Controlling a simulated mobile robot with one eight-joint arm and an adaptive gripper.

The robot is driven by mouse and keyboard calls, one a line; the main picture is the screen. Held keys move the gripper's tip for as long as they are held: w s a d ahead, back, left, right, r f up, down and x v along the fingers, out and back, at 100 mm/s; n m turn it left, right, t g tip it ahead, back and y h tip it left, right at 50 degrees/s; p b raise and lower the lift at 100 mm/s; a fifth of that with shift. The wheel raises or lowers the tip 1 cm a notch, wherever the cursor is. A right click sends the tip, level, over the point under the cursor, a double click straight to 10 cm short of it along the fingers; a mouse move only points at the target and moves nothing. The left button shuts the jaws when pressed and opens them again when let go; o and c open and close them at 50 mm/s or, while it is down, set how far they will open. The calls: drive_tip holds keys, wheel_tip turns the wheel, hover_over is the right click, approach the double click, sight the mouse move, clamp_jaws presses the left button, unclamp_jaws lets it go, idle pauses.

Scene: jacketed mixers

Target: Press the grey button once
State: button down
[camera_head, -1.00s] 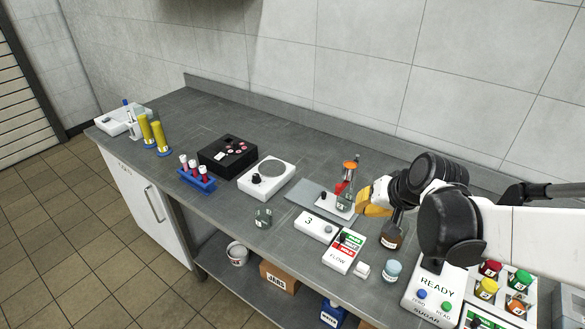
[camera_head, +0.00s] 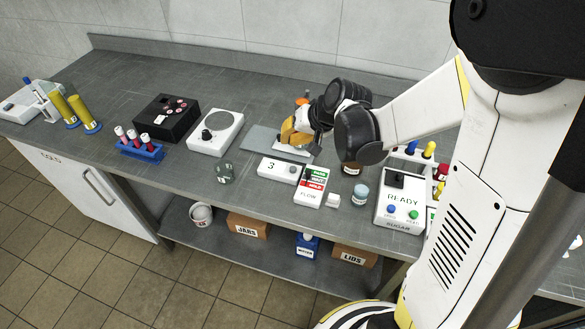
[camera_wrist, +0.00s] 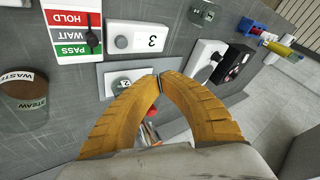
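A white box marked 3 (camera_head: 276,168) lies on the grey bench. It has a round grey button (camera_head: 293,170) at its right end. In the wrist view the box (camera_wrist: 150,39) and its button (camera_wrist: 122,42) show beyond my fingertips. My gripper (camera_head: 287,143) has yellow fingers and hangs above the bench, behind the box. In the wrist view its fingertips (camera_wrist: 158,80) meet with nothing between them. A second white unit (camera_wrist: 112,75) with a round grey knob or button (camera_wrist: 121,84) is partly hidden beneath the fingers.
The red, white and green PASS/WAIT/HOLD panel (camera_head: 312,184) stands right of the box. A small jar (camera_head: 360,194) and the READY panel (camera_head: 400,200) are farther right. A hotplate (camera_head: 215,131) and a dark cup (camera_head: 225,173) are left. An orange-topped item (camera_head: 302,101) stands behind my gripper.

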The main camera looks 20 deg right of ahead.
drive_tip(key=b, duration=0.7)
approach(284, 166)
drive_tip(key=x, duration=0.4)
drive_tip(key=shift+w+a, duration=0.4)
drive_tip(key=shift+w, duration=0.1)
drive_tip(key=shift+f, duration=0.4)
drive_tip(key=shift+f+b, duration=0.45)
drive_tip(key=shift+b, duration=0.15)
idle(0.6)
drive_tip(key=shift+r, duration=0.1)
drive_tip(key=shift+r+p, duration=0.7)
drive_tip(key=shift+r, duration=0.1)
drive_tip(key=shift+r+p, duration=1.95)
drive_tip(key=shift+r, duration=0.55)
